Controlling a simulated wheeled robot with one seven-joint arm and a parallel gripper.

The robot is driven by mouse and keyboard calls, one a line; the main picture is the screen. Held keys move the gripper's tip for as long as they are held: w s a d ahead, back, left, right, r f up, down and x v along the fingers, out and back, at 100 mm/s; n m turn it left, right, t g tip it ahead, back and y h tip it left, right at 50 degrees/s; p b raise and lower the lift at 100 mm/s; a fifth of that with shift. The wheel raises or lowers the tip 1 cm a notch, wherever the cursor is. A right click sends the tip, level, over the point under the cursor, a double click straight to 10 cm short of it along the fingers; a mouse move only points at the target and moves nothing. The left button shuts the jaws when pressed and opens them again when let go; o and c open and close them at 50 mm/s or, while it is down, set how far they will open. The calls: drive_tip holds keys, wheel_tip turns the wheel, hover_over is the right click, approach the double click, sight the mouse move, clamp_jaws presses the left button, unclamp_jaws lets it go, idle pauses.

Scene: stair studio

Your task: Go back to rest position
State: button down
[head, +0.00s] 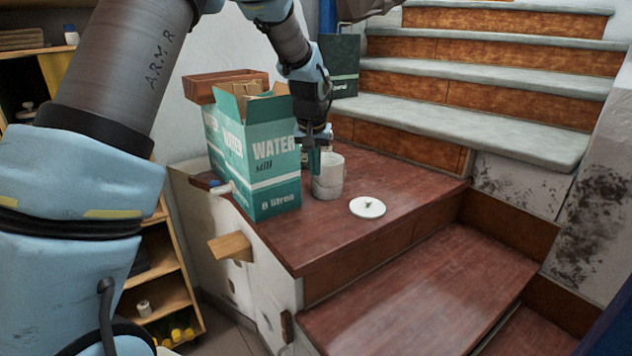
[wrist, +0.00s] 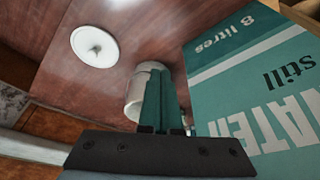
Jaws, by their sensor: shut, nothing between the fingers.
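My gripper (head: 314,160) points down between the water box and a pale grey pot, above the red-brown wooden landing. In the wrist view my gripper's teal fingers (wrist: 162,100) are together with nothing between them. They overlap the pot in that view; whether they touch it I cannot tell. My arm reaches in from the left of the head view and bends down to the gripper.
The teal water box (head: 272,165) stands close beside my gripper. The pot (head: 329,178) is at its other side, and a round white lid (head: 367,207) lies nearby. Stairs (head: 470,85) rise behind. The landing's front right is clear.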

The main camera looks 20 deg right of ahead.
drive_tip(key=s+a+r+n+y+p, duration=0.1)
drive_tip(key=s+a+r+n, duration=0.1)
drive_tip(key=a, duration=1)
drive_tip(key=s+a+r+n+p, duration=0.1)
drive_tip(key=s+a, duration=0.1)
drive_tip(key=a, duration=1)
drive_tip(key=s+a+n+g, duration=0.1)
drive_tip(key=s+a+n, duration=0.1)
drive_tip(key=s+a, duration=0.9)
drive_tip(key=shift+s+a+f+n+y, duration=0.2)
drive_tip(key=shift+a+f+n+y, duration=0.15)
drive_tip(key=shift+a, duration=0.85)
